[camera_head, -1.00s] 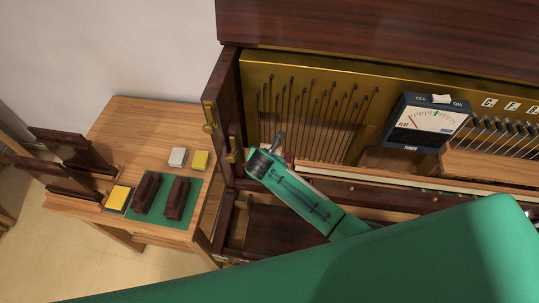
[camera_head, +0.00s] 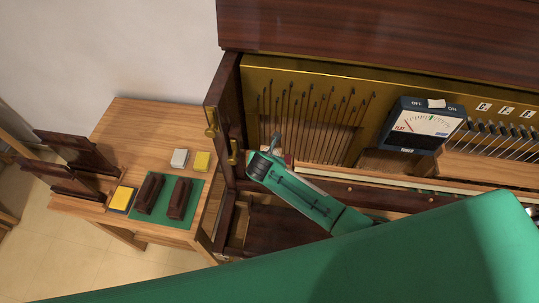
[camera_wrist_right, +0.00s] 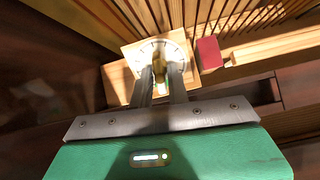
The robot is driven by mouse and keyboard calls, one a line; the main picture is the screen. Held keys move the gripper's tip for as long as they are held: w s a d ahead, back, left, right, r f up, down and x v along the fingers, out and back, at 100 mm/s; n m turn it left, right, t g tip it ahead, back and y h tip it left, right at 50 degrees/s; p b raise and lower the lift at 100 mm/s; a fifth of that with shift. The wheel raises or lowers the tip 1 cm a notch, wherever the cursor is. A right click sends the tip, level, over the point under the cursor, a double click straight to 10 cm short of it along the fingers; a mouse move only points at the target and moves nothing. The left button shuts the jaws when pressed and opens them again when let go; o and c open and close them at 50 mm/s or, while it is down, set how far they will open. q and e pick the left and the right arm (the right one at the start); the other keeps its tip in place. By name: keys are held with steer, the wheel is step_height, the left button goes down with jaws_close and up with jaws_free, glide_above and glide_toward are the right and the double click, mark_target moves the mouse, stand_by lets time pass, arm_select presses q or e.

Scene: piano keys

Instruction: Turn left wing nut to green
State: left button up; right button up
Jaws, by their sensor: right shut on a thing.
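In the right wrist view, a brass wing nut (camera_wrist_right: 158,62) stands in front of a round white dial (camera_wrist_right: 176,52) on a pale wooden block (camera_wrist_right: 116,82). My right gripper (camera_wrist_right: 161,72) is shut on this wing nut, with one grey finger on each side. The fingers hide part of the dial. In the head view, my right gripper (camera_head: 276,138) reaches into the piano's left end, and the wing nut is hidden there. A tuning meter (camera_head: 424,124) has its needle left of the green mark, near FLAT. My left gripper is not in view.
The piano's dark left side wall (camera_head: 224,92) carries brass fittings close to my right gripper. A red block (camera_wrist_right: 209,53) sits right of the dial. A wooden side table (camera_head: 130,125) at left holds dark pieces, a green mat and small blocks.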

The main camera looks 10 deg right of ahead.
steer(key=shift+n+p, duration=0.4)
steer(key=shift+p, duration=0.2)
steer(key=shift+r+p, duration=0.15)
steer(key=shift+p, duration=0.2)
steer(key=o, duration=0.9)
